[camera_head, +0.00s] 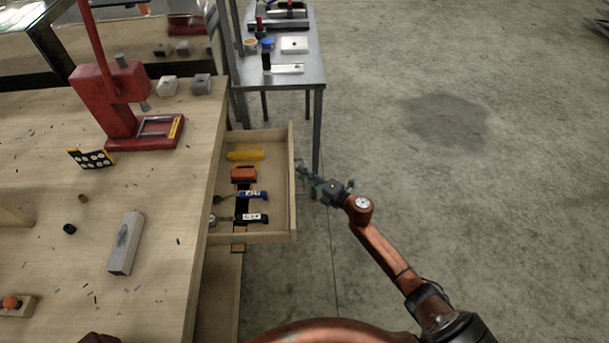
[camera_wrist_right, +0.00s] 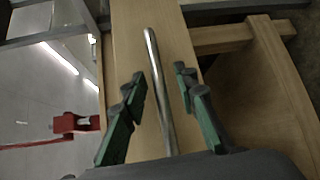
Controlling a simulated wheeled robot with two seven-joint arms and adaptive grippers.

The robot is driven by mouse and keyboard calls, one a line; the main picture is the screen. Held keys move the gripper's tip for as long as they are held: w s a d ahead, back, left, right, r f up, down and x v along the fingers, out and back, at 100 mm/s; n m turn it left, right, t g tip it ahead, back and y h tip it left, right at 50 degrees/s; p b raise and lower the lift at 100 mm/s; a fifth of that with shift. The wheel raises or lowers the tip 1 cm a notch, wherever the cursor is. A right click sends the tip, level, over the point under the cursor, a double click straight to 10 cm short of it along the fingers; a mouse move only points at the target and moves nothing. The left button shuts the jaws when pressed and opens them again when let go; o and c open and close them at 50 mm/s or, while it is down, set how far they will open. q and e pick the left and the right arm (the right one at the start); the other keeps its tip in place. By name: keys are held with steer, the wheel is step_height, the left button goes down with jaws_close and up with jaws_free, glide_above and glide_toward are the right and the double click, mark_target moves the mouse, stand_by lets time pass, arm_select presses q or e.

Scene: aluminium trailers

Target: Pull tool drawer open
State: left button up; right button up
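The wooden tool drawer (camera_head: 292,150) stands pulled out from the right side of the workbench. Inside are a yellow item (camera_head: 245,155), an orange item (camera_head: 243,175) and two tools with blue (camera_head: 252,195) and black (camera_head: 251,218) handles. My right gripper (camera_head: 303,172) is at the outside of the drawer front. In the right wrist view, the metal bar handle (camera_wrist_right: 160,100) runs between its two green-and-black fingers (camera_wrist_right: 159,80). The fingers are open, with a visible gap on each side of the bar. My left gripper is not in view.
The wooden workbench (camera_head: 60,220) holds a red press (camera_head: 115,100), a grey block (camera_head: 127,243) and scattered shavings. A grey metal table (camera_head: 305,70) with small items stands behind the drawer. The concrete floor (camera_head: 480,220) to the right is clear.

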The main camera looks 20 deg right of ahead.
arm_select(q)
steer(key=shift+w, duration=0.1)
arm_select(e)
steer(key=v, duration=1.2)
